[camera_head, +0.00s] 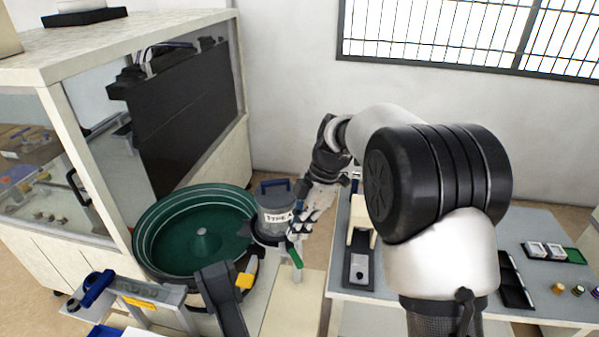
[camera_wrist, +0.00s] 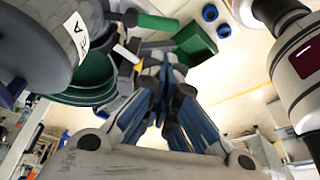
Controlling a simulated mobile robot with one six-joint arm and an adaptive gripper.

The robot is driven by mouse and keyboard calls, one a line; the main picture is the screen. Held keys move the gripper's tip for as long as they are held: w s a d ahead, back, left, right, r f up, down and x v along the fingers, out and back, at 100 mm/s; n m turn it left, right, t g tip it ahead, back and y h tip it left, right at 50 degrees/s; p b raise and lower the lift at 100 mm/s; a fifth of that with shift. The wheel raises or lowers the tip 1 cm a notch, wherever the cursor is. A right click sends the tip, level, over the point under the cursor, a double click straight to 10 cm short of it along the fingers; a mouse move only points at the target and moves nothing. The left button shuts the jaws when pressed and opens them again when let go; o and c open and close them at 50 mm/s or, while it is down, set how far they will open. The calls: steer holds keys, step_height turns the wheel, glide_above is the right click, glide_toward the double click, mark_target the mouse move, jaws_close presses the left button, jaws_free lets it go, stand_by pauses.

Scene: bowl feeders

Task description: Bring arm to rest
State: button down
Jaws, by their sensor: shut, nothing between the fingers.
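My gripper (camera_head: 294,236) points down beside a grey container labelled "TYPE A" (camera_head: 275,218), which has a blue top. In the head view the gripper overlaps its right side, and I cannot tell whether they touch. In the wrist view my gripper's fingers (camera_wrist: 165,62) are brought together at the tips with nothing between them. The grey container (camera_wrist: 40,38) fills the upper left there. My arm reaches in from the right, bent at a large black joint. That joint and its white links hide part of the table.
A green bowl feeder (camera_head: 172,245) stands left of the container, before a glass-sided cabinet (camera_head: 85,150). A grey table (camera_head: 545,290) on the right carries small trays (camera_head: 549,251) and several small parts. A green bin (camera_wrist: 196,44) shows in the wrist view.

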steer(key=s+d+r+m+t+h, duration=0.25)
steer(key=s+d+r+m, duration=0.45)
steer(key=s+r+m, duration=0.5)
steer(key=s+d+f+m+t, duration=0.1)
steer(key=s+d+m, duration=0.1)
steer(key=s, duration=0.4)
steer(key=s+d+f+m+t+b, duration=0.1)
steer(key=s+d+m, duration=0.1)
steer(key=s+m, duration=0.2)
steer(key=s+d+f+m+t+h, duration=0.1)
steer(key=s+d+m, duration=0.1)
steer(key=s, duration=0.5)
steer(key=shift+s+d+m, duration=0.3)
steer(key=shift+s+m, duration=0.05)
steer(key=shift+m, duration=0.55)
steer(key=shift+f, duration=0.1)
